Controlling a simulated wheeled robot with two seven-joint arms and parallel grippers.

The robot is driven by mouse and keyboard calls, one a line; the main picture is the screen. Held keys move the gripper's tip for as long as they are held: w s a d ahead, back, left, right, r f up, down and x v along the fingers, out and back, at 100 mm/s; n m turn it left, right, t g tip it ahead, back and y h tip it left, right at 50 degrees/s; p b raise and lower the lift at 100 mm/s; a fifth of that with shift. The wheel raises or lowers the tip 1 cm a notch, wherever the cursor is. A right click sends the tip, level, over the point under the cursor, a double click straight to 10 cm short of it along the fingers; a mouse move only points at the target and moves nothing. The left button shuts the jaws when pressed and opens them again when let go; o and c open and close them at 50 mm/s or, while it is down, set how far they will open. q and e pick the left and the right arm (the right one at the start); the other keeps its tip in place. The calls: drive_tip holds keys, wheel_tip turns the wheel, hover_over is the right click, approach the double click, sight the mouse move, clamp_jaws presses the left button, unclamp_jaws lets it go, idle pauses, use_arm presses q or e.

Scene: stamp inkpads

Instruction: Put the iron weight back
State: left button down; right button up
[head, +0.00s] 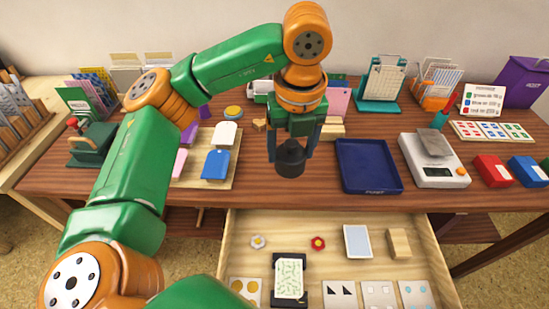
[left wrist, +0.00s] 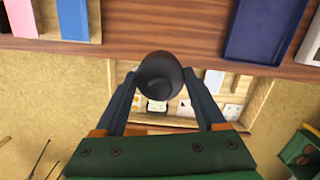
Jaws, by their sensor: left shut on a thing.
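My left gripper (head: 293,150) is shut on a dark, round iron weight (head: 290,163) and holds it in the air near the front of the table, left of the blue tray. In the left wrist view the weight (left wrist: 160,75) sits between the two fingers (left wrist: 163,92), with the open drawer behind it. Part of the weight is covered by the fingers in the head view. My right gripper does not show.
A blue tray (head: 345,185) and a scale (head: 418,174) stand right of the weight. A board with coloured tags (head: 190,180) lies left. The open drawer (head: 375,225) below holds small cards, two flower shapes and a wooden block (head: 399,243).

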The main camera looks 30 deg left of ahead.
use_arm(q)
drive_tip(key=w+a+f, duration=0.1)
drive_tip(key=a+f, duration=0.1)
drive_tip(key=w+a+f, duration=0.2)
drive_tip(key=a+f, duration=0.1)
drive_tip(key=w+a+f+p, duration=0.1)
drive_tip(key=a+f, duration=0.1)
drive_tip(key=shift+w+a+f, duration=0.15)
drive_tip(key=shift+w+a, duration=0.15)
drive_tip(key=shift+w, duration=0.05)
drive_tip(key=f, duration=0.3)
drive_tip(key=shift+w+a+f+p, duration=0.1)
drive_tip(key=shift+a+f+p, duration=0.15)
drive_tip(key=shift+p, duration=0.1)
drive_tip(key=shift+f, duration=0.1)
drive_tip(key=shift+f, duration=0.15)
unclamp_jaws()
drive_tip(key=shift+d, duration=0.1)
wheel_tip(320, 180, up, 12)
drive_tip(key=s+d, duration=0.1)
drive_tip(key=shift+r, duration=0.2)
drive_tip(key=shift+s, duration=0.1)
